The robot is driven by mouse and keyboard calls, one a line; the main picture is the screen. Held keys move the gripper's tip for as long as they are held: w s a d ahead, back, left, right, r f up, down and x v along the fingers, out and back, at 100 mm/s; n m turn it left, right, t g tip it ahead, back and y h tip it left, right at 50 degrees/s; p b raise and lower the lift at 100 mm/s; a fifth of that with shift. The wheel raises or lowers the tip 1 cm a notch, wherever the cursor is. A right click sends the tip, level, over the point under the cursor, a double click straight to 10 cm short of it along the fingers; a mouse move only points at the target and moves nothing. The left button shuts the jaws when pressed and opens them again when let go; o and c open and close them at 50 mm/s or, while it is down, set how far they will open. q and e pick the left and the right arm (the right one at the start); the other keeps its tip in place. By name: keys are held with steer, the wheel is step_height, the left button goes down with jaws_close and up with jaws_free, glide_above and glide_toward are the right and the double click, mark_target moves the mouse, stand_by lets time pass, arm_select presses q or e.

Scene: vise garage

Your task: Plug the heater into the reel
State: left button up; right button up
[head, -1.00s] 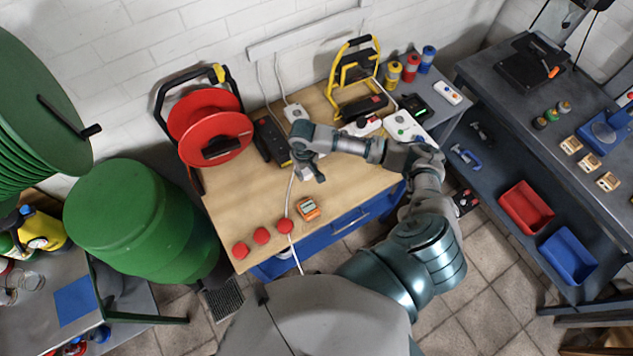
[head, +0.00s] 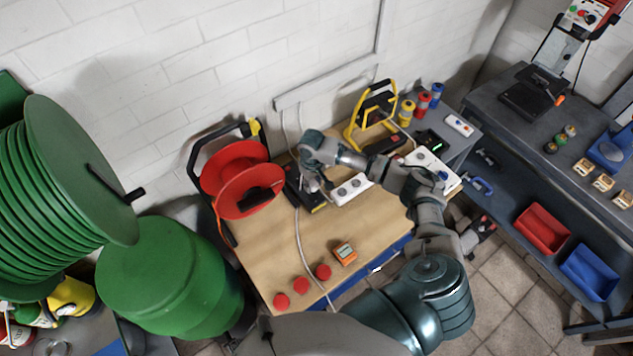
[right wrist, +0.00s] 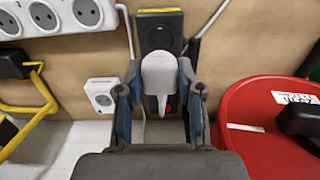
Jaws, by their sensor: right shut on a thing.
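The red cable reel (head: 240,180) stands in a black frame at the bench's left end; its red face also shows at the right of the right wrist view (right wrist: 262,112). My right gripper (head: 320,190) is above the bench, to the right of the reel. In the right wrist view its fingers (right wrist: 160,100) are shut on a white plug (right wrist: 160,72). A white cable (head: 299,235) runs down across the bench. I cannot tell which thing is the heater. The reel's sockets cannot be made out. My left gripper is out of view.
A white power strip (head: 352,190) and a black-and-yellow box (right wrist: 158,32) lie near the gripper. A yellow-framed lamp-like unit (head: 372,112) stands at the back right. Several red caps and an orange meter (head: 344,252) lie at the front. The front bench middle is mostly clear.

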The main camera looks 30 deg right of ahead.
steer(key=shift+a+f, duration=0.15)
steer(key=shift+f, duration=0.1)
steer(key=shift+w+f+b, duration=0.1)
steer(key=shift+f+b, duration=0.55)
steer(key=shift+d+f+b, duration=0.15)
steer(key=shift+f+b, duration=0.4)
steer(key=shift+f, duration=0.05)
steer(key=shift+d+f+b, duration=0.15)
steer(key=shift+f+b, duration=0.4)
steer(key=shift+f, duration=0.05)
steer(key=shift+f+b, duration=0.65)
steer(key=shift+b, duration=0.1)
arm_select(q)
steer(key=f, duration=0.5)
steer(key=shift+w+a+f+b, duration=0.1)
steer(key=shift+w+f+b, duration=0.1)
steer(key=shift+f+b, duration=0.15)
arm_select(e)
steer(key=shift+a+f, duration=0.15)
steer(key=shift+f, duration=0.05)
arm_select(q)
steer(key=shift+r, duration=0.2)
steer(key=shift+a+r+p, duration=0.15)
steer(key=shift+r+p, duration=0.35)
steer(key=shift+p, duration=0.25)
arm_select(e)
steer(key=shift+a, duration=0.1)
